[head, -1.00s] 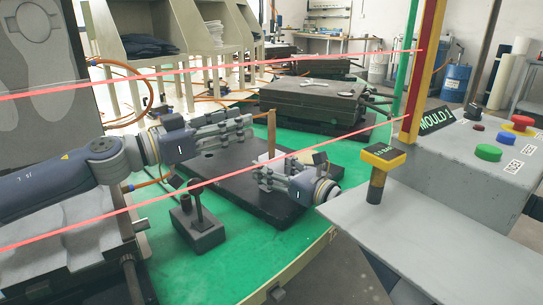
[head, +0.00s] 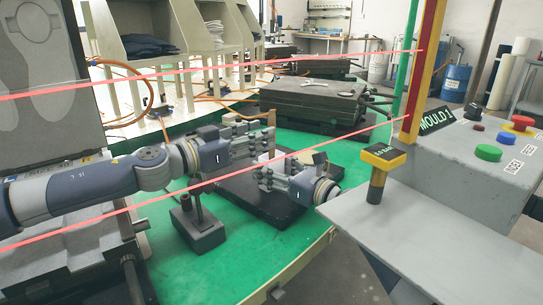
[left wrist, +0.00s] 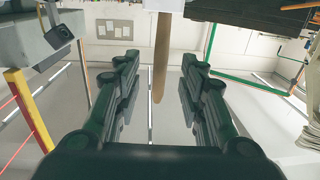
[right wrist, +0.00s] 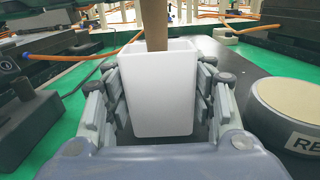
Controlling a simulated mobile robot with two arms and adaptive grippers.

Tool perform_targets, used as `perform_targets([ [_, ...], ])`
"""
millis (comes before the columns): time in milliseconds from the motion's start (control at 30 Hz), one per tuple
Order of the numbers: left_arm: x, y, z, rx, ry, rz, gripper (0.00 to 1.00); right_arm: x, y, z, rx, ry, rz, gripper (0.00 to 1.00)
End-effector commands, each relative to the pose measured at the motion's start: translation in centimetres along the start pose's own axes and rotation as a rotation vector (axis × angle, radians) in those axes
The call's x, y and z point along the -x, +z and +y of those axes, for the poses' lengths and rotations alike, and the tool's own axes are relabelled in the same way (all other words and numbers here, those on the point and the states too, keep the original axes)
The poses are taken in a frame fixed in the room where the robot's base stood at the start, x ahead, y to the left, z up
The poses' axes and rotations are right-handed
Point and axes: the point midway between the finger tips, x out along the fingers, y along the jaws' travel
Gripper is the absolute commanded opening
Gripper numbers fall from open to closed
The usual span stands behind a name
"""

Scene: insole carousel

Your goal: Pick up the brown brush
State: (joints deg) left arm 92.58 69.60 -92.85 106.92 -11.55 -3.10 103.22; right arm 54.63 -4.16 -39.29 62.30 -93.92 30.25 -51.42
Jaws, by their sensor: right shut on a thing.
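The brown brush (right wrist: 154,22) stands upright in a white cup (right wrist: 160,90) in the right wrist view; only its brown handle shows. In the left wrist view the brush handle (left wrist: 161,60) reaches between the fingers of my left gripper (left wrist: 158,60), with a gap on both sides. My left gripper (head: 271,141) is open. In the head view its fingers hide most of the brush. My right gripper (head: 260,176) is lower and shut on the white cup, with a finger on each side of it.
A dark round thing with a beige top (right wrist: 290,100) is close to the right of the cup. A small black stand (head: 197,229) is on the green table (head: 165,275). A dark mould (head: 313,100) lies behind. The control box (head: 465,150) is at the right.

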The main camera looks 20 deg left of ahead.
Motion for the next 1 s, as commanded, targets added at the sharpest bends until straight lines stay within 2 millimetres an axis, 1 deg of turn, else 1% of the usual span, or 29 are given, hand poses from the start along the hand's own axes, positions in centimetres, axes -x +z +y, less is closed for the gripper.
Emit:
perform_targets([
  [100, -1.8, -0.2, 0.0, -0.003, 0.002, 0.001, 0.38, 0.0, 0.0, 0.0, 0.0, 0.001, 0.0, 0.24],
  [200, -3.1, -0.2, -0.1, -0.002, 0.002, 0.001, 0.38, 0.0, 0.0, 0.0, 0.0, 0.001, 0.0, 0.24],
  [300, -4.1, -0.2, -0.1, -0.001, 0.001, 0.001, 0.38, 0.0, 0.0, 0.0, 0.0, 0.001, 0.0, 0.24],
  [400, -4.4, -0.2, -0.1, -0.001, 0.001, 0.001, 0.38, 0.0, 0.0, 0.0, 0.0, 0.0, 0.001, 0.24],
  [600, -4.4, -0.2, -0.1, -0.001, 0.0, 0.001, 0.38, 0.0, -0.1, 0.0, 0.0, 0.0, 0.001, 0.24],
  [633, -4.4, -0.2, -0.1, -0.001, 0.001, 0.001, 0.33, 0.0, -0.1, 0.0, 0.0, 0.0, 0.001, 0.24],
  [667, -4.4, -0.2, -0.1, -0.001, 0.001, 0.001, 0.26, 0.0, -0.1, 0.0, 0.0, 0.0, 0.001, 0.24],
  [700, -4.4, -0.2, -0.1, -0.001, 0.001, 0.001, 0.17, 0.0, -0.1, 0.0, 0.0, 0.0, 0.001, 0.24],
  [767, -4.4, -0.2, -0.1, -0.001, 0.001, 0.001, 0.04, 0.0, -0.1, 0.0, 0.0, 0.0, 0.001, 0.24],
  [800, -4.4, -0.2, -0.1, 0.0, 0.001, 0.001, 0.0, 0.0, 0.0, 0.0, 0.0, 0.0, 0.001, 0.24],
  [1000, -4.4, -0.2, -0.1, -0.001, 0.001, 0.001, 0.0, 0.0, -0.1, 0.0, 0.0, 0.001, 0.001, 0.24],
])
